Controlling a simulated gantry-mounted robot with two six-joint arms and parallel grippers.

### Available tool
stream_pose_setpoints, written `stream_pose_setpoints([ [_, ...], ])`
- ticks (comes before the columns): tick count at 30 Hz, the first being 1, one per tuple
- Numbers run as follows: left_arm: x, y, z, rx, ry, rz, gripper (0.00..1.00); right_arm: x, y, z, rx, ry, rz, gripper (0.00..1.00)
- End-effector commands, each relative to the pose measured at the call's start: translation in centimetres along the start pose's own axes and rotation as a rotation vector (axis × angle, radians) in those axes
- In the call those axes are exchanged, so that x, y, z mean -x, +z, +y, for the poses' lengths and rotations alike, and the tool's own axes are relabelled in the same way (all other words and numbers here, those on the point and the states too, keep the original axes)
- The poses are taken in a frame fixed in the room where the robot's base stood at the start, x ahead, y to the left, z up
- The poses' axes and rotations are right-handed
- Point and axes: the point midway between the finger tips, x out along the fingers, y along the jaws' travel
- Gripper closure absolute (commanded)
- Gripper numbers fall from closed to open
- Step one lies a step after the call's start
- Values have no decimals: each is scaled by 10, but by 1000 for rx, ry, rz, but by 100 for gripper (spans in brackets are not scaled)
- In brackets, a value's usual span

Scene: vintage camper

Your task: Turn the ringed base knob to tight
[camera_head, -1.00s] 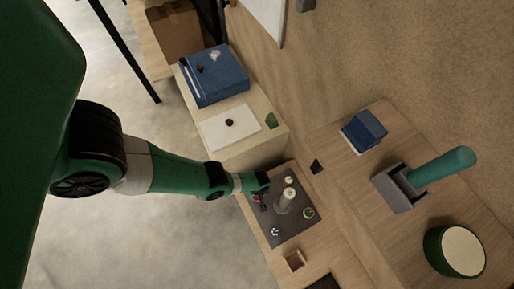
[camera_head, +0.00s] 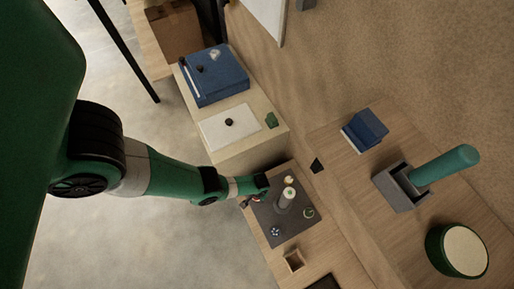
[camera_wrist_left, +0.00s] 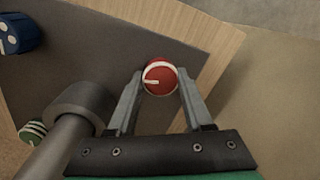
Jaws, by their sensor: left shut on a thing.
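The red knob (camera_wrist_left: 160,77) with a white ring and a white pointer bar is in the middle of the left wrist view. The bar points left in that view. My left gripper (camera_wrist_left: 160,88) has one finger on each side of the knob and is shut on it. In the head view my left gripper (camera_head: 248,200) is at the left edge of the dark grey panel (camera_head: 290,228); the knob is mostly hidden there. A grey post (camera_head: 285,199) stands on the panel, right of the gripper. My right gripper is in neither view.
Around the post are a blue dotted piece (camera_head: 275,231) and a green ringed piece (camera_head: 308,213). In the wrist view a grey post (camera_wrist_left: 65,125) stands close left of the fingers. A small wooden box (camera_head: 294,260) is near the panel. Open floor lies left.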

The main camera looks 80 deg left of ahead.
Motion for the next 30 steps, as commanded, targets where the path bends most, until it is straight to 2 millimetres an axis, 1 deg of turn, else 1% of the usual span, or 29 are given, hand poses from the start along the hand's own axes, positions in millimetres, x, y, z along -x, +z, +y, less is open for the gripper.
stream_pose_setpoints([
  [30,-1,2,-1,-960,-1,48,100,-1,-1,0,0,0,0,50],
])
